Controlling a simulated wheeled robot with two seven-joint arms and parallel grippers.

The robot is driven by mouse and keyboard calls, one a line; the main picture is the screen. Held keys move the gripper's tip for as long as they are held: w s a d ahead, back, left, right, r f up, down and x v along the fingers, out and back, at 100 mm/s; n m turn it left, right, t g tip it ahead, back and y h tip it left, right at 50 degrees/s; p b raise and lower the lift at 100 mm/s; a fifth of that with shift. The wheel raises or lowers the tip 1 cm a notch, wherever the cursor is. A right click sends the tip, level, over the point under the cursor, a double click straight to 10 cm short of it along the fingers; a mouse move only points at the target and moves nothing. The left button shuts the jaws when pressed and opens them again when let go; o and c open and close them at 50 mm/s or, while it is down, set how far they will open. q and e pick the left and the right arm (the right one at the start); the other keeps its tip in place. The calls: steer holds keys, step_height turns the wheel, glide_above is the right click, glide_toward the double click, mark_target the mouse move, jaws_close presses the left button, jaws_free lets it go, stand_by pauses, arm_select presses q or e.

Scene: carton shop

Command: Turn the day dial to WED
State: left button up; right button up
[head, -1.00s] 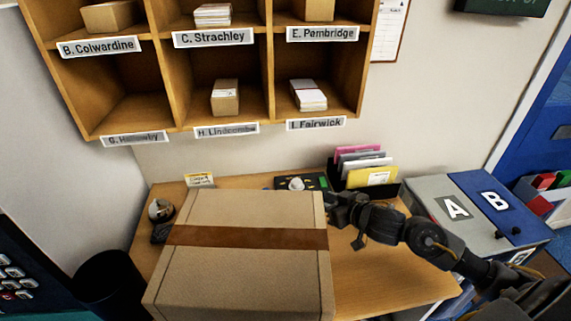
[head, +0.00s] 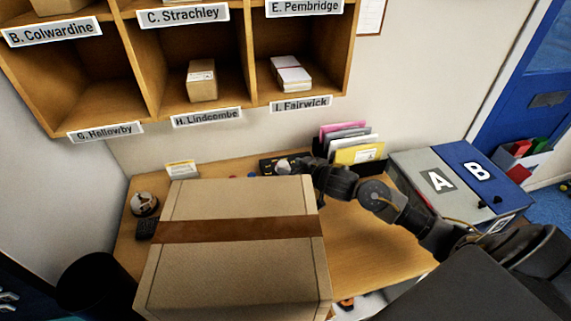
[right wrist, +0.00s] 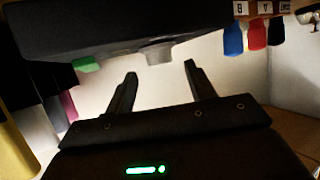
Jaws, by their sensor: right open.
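The day dial is a pale round knob (head: 283,166) on a dark box (head: 267,166) at the back of the desk. My right gripper (head: 298,165) is beside the knob and hides the right part of the box; the day marks cannot be read. In the right wrist view the open, empty fingers (right wrist: 158,80) point towards the grey knob (right wrist: 158,53), which sits between their directions, with a gap of bare background showing between the fingers. The dark box (right wrist: 120,30) fills the top there. My left gripper is not in view.
A large taped carton (head: 235,265) covers the desk's front left, close to my right gripper. A file rack with envelopes (head: 357,155) stands right behind my wrist. Boxes A and B (head: 437,180) stand at the right. Pigeonholes (head: 150,115) hang above. Desk space right of the carton is clear.

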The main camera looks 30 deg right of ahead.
mark_target(284, 165)
steer(key=shift+x, duration=1.85)
steer(key=c, duration=1)
steer(key=shift+o, duration=0.2)
steer(key=shift+a+m+h, duration=0.15)
steer(key=shift+m+h, duration=0.25)
steer(key=shift+h, duration=0.1)
steer(key=shift+m+h, duration=0.4)
steer(key=o, duration=1)
steer(key=shift+c, duration=0.2)
steer(key=shift+b+v, duration=0.5)
steer(key=shift+v, duration=3.3)
